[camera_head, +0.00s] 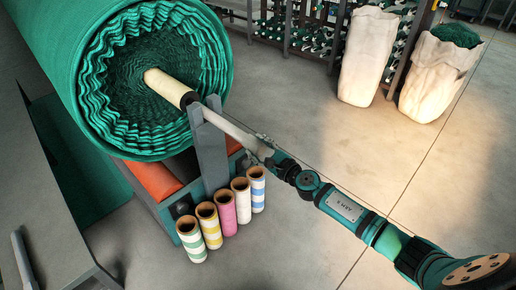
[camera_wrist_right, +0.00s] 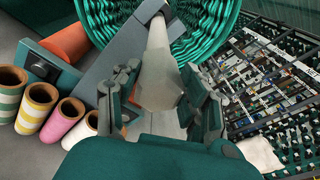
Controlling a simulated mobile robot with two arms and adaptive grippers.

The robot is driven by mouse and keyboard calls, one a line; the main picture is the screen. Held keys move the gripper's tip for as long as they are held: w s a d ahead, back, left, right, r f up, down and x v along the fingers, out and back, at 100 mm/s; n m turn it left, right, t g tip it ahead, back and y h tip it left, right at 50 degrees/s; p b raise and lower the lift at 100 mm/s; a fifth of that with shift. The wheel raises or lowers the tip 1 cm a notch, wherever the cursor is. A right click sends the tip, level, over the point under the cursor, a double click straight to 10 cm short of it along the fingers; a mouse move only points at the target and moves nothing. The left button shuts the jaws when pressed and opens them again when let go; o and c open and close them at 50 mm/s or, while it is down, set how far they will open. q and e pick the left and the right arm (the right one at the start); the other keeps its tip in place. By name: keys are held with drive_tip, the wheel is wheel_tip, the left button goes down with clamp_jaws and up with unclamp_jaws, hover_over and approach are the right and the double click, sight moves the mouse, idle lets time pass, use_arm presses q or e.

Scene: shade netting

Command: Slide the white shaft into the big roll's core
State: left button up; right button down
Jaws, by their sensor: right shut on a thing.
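The big green roll (camera_head: 105,75) of netting lies at the upper left, with frilled layers at its end face. Its pale core (camera_head: 168,85) sticks out toward the right and has a dark mouth. The white shaft (camera_head: 236,134) slopes from that mouth down to my right gripper (camera_head: 262,150). The shaft passes at the grey forked upright (camera_head: 210,155); I cannot tell how far its tip is inside the core. In the right wrist view the shaft (camera_wrist_right: 158,62) points away toward the roll, and the right gripper (camera_wrist_right: 160,92) is shut around its near end. My left gripper is out of view.
Several small coloured tubes (camera_head: 227,212) stand in a row before the roll's stand (camera_head: 168,213) with its orange roller (camera_head: 152,180). White sacks (camera_head: 368,58) and a shelf of green spools (camera_head: 300,35) are at the back. The floor right of the stand is clear.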

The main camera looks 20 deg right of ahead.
sight(246, 138)
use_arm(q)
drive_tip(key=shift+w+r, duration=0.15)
use_arm(e)
drive_tip(key=shift+w+r, duration=0.1)
drive_tip(key=shift+r, duration=0.2)
